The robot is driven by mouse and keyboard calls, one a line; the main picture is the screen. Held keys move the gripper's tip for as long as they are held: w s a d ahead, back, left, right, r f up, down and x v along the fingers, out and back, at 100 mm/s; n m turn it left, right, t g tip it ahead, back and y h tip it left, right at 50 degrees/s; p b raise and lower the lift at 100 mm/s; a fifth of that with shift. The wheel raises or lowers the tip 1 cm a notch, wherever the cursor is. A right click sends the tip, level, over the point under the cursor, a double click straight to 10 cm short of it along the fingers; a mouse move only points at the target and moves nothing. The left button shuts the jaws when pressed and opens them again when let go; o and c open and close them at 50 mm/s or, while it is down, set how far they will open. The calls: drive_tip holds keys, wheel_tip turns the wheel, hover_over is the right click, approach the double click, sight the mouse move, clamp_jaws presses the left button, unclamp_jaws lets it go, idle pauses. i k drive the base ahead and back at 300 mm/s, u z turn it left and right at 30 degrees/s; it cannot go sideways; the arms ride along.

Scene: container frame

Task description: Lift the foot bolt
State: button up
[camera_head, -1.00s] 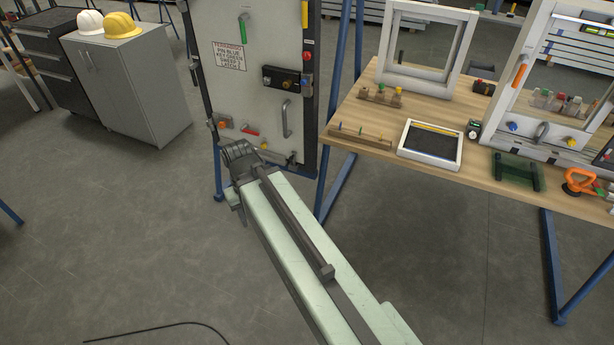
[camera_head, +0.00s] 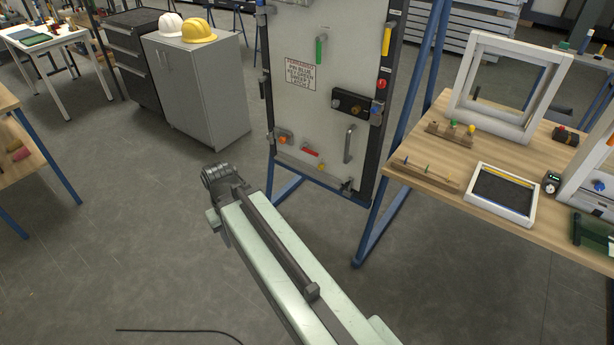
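A grey door panel (camera_head: 325,115) stands upright in a dark and blue frame at the centre. Small fittings sit along its lower part: an orange one (camera_head: 283,139), a red handle (camera_head: 311,152), a yellow knob (camera_head: 320,167) and a small dark fitting (camera_head: 346,186) at the bottom right corner. I cannot tell for sure which of them is the foot bolt. My gripper (camera_head: 219,176) is at the dark far end of my pale green arm, left of the panel and apart from it in the picture. Its fingers cannot be made out.
A wooden table (camera_head: 405,182) at right holds a white frame, a tray and small parts. A blue stand leg (camera_head: 385,222) is between panel and table. A grey cabinet (camera_head: 212,95) with two helmets stands behind, left. The floor left of my arm is clear, except for a cable.

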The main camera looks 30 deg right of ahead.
sight(348, 184)
drive_tip(key=u, duration=0.35)
drive_tip(key=i, duration=0.85)
drive_tip(key=u, duration=0.2)
